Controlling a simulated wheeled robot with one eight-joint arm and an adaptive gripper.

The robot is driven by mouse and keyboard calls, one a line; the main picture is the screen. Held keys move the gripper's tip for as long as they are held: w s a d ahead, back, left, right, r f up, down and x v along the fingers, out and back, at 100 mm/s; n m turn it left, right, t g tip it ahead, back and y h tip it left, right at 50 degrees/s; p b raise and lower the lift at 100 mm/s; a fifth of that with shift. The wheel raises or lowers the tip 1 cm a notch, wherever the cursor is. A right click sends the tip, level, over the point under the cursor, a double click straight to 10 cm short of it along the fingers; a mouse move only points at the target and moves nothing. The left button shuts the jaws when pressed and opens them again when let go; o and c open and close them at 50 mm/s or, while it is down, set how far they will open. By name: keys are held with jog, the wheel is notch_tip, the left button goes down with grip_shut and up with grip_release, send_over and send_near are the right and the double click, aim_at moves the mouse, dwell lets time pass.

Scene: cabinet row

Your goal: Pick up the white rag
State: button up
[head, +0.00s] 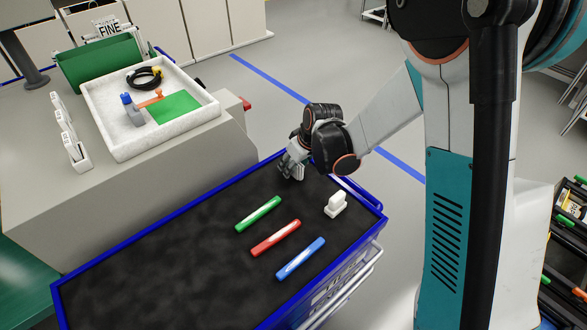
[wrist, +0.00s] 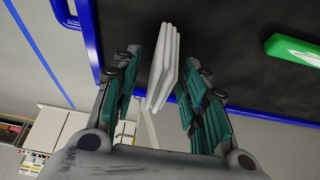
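The white rag (wrist: 164,66) shows in the wrist view as a pale, folded piece with several layers, standing between my fingers near the cart's blue rim. My gripper (wrist: 160,92) has its two teal-padded fingers on either side of the rag, with a visible gap on each side. In the head view my gripper (head: 291,168) is low over the far edge of the black cart top (head: 170,245). There a small pale shape is at the fingertips, mostly hidden, and I cannot tell the rag from the fingers.
Green (head: 258,213), red (head: 275,238) and blue (head: 300,258) markers lie on the cart top. A small white object (head: 336,205) stands near its right corner. A white tray (head: 150,143) with a cable and tools sits on the counter behind. The cart's left part is clear.

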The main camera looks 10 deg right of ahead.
grip_shut()
jog(key=shift+r, duration=0.15)
notch_tip(320, 180, up, 20)
jog(key=p, duration=0.6)
dwell(0.3)
